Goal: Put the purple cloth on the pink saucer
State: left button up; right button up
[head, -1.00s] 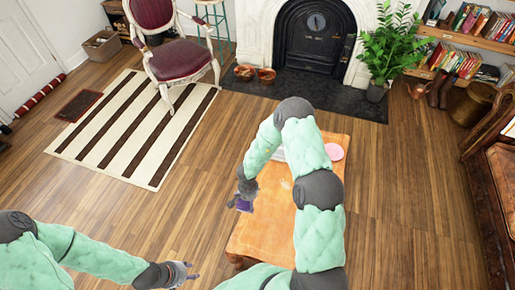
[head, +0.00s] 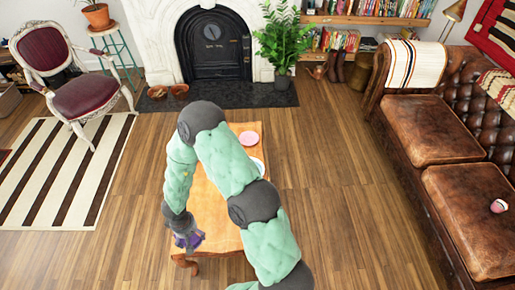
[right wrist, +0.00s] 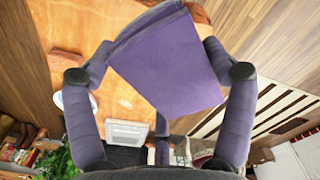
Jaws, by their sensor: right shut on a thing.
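The purple cloth (right wrist: 165,65) is a flat folded piece between the fingers of my right gripper (right wrist: 158,55) in the right wrist view. In the head view my right gripper (head: 187,240) is shut on the cloth (head: 193,241), at the near left edge of the low wooden table (head: 212,213). The pink saucer (head: 249,138) lies on the far right part of the table, apart from the cloth, and looks empty. My left gripper is not in view.
A white plate (head: 260,166) is partly hidden behind my right arm. A white square dish (right wrist: 128,133) is on the table. A brown leather sofa (head: 440,160) with a pink cup (head: 498,206) stands right. The floor between table and sofa is clear.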

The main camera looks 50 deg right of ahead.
aim_at(249, 137)
jog(key=k+l+u, duration=0.3)
jog(key=k+l, duration=0.25)
jog(key=l, duration=0.2)
jog(key=k+l+u, duration=0.25)
jog(key=k+l, duration=0.35)
jog(key=l+u, duration=0.2)
jog(key=l, duration=0.6)
jog(key=l+u, duration=0.15)
jog(key=l, duration=0.65)
jog(key=k+l+u, duration=0.2)
jog(key=l, duration=0.6)
jog(key=i+l, duration=0.1)
jog(key=l, duration=0.3)
jog(key=i+l, duration=0.1)
jog(key=l, duration=0.65)
jog(key=i+u, duration=0.05)
jog(key=i, duration=0.05)
